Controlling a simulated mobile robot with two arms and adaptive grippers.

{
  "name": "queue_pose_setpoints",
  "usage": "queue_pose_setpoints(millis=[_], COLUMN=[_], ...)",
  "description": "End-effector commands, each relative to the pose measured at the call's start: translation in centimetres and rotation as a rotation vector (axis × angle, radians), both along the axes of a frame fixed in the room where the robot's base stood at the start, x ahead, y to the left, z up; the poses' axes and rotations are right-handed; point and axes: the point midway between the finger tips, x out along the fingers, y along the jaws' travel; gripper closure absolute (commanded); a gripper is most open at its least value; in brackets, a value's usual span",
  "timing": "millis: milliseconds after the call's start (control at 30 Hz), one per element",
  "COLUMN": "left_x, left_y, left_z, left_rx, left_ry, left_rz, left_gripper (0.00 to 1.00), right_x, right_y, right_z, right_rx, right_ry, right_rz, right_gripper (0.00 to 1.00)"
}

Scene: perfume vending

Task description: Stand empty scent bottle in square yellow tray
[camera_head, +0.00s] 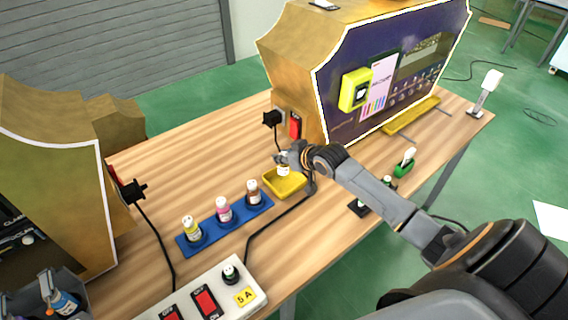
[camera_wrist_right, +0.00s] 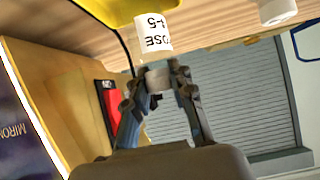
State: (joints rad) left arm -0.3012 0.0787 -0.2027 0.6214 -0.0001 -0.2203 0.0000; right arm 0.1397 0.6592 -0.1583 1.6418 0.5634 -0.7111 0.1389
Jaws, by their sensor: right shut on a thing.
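The scent bottle (camera_head: 284,171) is small and clear with a white label. The tray (camera_wrist_right: 100,8) also shows at the top of the right wrist view.
A blue rack (camera_head: 210,241) holds three bottles left of the tray. A power strip (camera_head: 233,296) lies in front, its black cable passing near the tray. The purple-fronted vending machine (camera_head: 345,62) stands behind. A green holder (camera_head: 403,170) is to the right.

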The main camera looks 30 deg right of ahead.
Motion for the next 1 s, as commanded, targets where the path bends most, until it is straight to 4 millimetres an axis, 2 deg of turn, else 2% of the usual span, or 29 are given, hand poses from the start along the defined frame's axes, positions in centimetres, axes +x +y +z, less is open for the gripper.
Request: queue_pose_setpoints(millis=[133,300,733,767,833,867,1000], left_x=[0.1,0.1,0.2,0.1,0.1,0.1,0.1], left_y=[0.0,0.0,0.1,0.1,0.1,0.1,0.1], left_z=[-0.1,-0.1,-0.3,-0.2,-0.2,-0.2,-0.2], left_rx=[0.000,-0.001,0.001,0.001,0.001,0.001,0.001], left_ry=[-0.002,-0.002,-0.002,-0.002,-0.001,-0.001,-0.001], left_rz=[0.000,0.001,0.004,0.004,0.004,0.004,0.004], left_gripper=[1.00,1.00,1.00,1.00,1.00,1.00,1.00], right_x=[0.5,0.4,0.4,0.4,0.4,0.4,0.4], right_y=[-0.6,-0.5,-0.5,-0.5,-0.5,-0.5,-0.5], right_z=[-1.0,-3.4,-4.3,-4.2,-4.2,-4.2,-4.2], right_rx=[0.001,0.002,0.000,0.000,0.000,0.000,0.000], right_ry=[0.001,0.002,0.000,0.001,0.001,0.001,0.001], right_rz=[-0.002,0.000,0.000,0.000,0.000,0.000,0.000], right_gripper=[1.00,1.00,1.00,0.71,0.57,0.54,0.54])
